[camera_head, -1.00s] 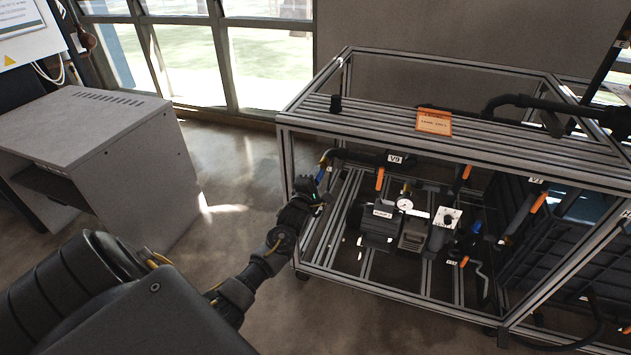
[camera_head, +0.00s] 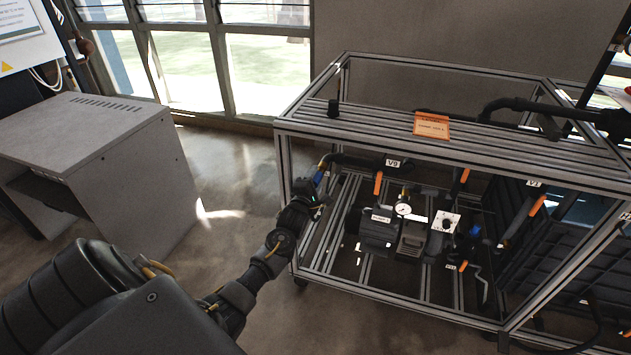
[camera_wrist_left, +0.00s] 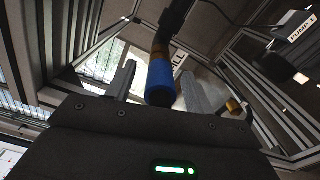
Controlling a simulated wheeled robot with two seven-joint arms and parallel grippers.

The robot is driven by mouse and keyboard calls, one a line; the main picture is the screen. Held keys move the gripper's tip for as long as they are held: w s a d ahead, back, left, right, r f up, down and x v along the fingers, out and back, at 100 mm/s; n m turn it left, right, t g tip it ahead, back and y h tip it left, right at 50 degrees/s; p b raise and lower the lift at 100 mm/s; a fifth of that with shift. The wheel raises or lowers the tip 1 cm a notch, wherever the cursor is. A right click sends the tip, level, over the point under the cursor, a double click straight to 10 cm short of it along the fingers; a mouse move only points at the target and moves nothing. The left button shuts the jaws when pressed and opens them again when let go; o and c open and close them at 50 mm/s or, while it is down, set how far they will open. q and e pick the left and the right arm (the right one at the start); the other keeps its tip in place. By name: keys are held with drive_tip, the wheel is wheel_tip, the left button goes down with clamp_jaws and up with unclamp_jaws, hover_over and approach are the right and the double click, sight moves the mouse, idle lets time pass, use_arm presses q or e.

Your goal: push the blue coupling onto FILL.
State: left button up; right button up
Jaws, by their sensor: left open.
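The blue coupling (camera_head: 319,177) hangs at the end of a dark hose at the left front of the metal frame. In the left wrist view the blue coupling (camera_wrist_left: 161,82) lies between the two fingers of my left gripper (camera_wrist_left: 156,88), with a brass-coloured piece above it. The fingers are apart, with a gap visible on the left side. In the head view my left gripper (camera_head: 308,188) is just below the coupling. A white label (camera_wrist_left: 178,57) behind the coupling is partly covered; its last letters look like "LL". My right gripper is out of view.
The metal frame (camera_head: 440,148) has an upright post close by my left gripper. Inside are a pump (camera_head: 378,226), a gauge (camera_head: 403,209), a V9 tag (camera_head: 393,163) and orange-handled valves. A grey cabinet (camera_head: 85,150) stands left, with clear floor between.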

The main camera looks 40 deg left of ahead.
use_arm(q)
drive_tip(key=shift+s+d+p, duration=0.1)
drive_tip(key=shift+s+p, duration=0.2)
drive_tip(key=shift+p, duration=0.05)
drive_tip(key=p+v, duration=0.4)
drive_tip(key=v, duration=0.2)
drive_tip(key=shift+s, duration=0.2)
drive_tip(key=shift+d, duration=0.1)
